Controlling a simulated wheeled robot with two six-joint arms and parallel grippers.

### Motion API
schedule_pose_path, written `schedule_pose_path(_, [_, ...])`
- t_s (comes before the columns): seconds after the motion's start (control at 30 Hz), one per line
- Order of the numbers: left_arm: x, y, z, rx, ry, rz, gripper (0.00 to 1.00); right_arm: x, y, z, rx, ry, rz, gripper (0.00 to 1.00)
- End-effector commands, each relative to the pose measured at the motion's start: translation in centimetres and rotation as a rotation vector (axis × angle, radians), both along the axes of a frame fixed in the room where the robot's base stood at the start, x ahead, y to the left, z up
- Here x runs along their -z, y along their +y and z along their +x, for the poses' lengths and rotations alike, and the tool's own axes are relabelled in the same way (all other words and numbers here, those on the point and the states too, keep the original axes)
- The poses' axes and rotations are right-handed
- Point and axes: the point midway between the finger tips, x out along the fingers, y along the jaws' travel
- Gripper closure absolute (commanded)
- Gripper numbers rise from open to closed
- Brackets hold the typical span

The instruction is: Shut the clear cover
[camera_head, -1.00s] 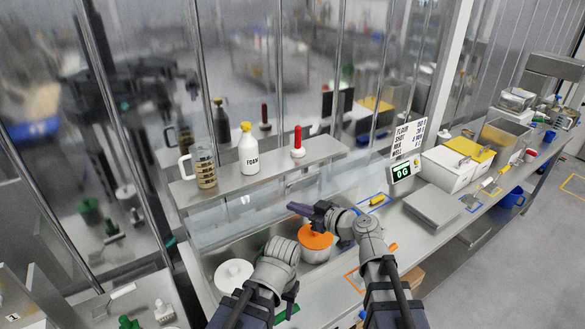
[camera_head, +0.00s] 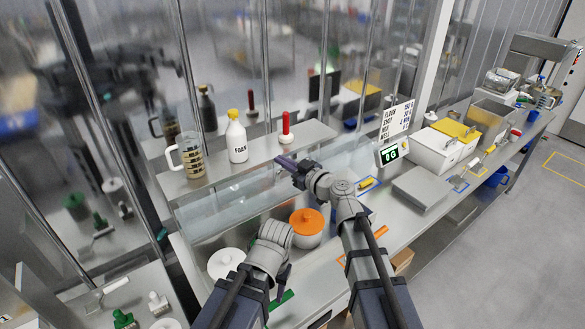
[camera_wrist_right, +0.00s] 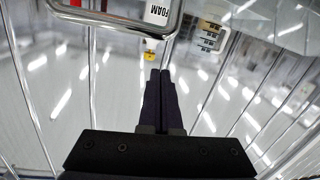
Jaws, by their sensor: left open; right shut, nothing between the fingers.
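The clear cover (camera_head: 215,203) is a see-through panel, tilted up below the bottle shelf and behind the two pots. Its exact edges are hard to make out. My right gripper (camera_head: 280,162) is shut and empty, its dark fingers at the shelf's front, over the cover's upper part. Whether it touches the cover cannot be told. In the right wrist view the shut fingers (camera_wrist_right: 160,78) point towards the upside-down shelf bottles. My left gripper (camera_head: 282,282) is low at the counter's front, by the white-lidded pot; its open jaws are mostly hidden by the wrist.
The shelf holds a measuring jug (camera_head: 188,155), a FOAM bottle (camera_head: 236,138) and a red-topped bottle (camera_head: 286,128). An orange-lidded pot (camera_head: 306,226) and a white-lidded pot (camera_head: 226,263) stand below. A scale display (camera_head: 389,154) and a grey plate (camera_head: 421,187) are to the right.

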Motion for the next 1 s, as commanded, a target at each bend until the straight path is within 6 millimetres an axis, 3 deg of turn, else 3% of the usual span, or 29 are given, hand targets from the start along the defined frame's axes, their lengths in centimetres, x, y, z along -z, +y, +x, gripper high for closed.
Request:
schedule_pose_path(0.17, [0.4,0.0,0.0,0.0,0.0,0.0,0.5,0.4,2.8,3.2,-0.003,0.0,0.001,1.0])
schedule_pose_path(0.23, [1.9,0.0,0.0,-0.001,-0.001,0.0,0.5,1.9,2.0,2.2,0.002,0.0,0.001,1.0])
schedule_pose_path(0.4, [3.2,0.0,0.0,-0.003,-0.001,0.0,0.5,3.2,0.7,1.2,0.001,0.001,0.001,1.0])
schedule_pose_path(0.83, [3.3,0.0,0.0,-0.003,-0.002,-0.001,0.5,3.2,0.4,1.1,0.0,0.0,0.001,1.0])
schedule_pose_path(1.0, [4.4,0.0,0.0,-0.003,-0.002,-0.001,0.5,3.9,0.1,0.5,-0.001,-0.015,0.014,1.0])
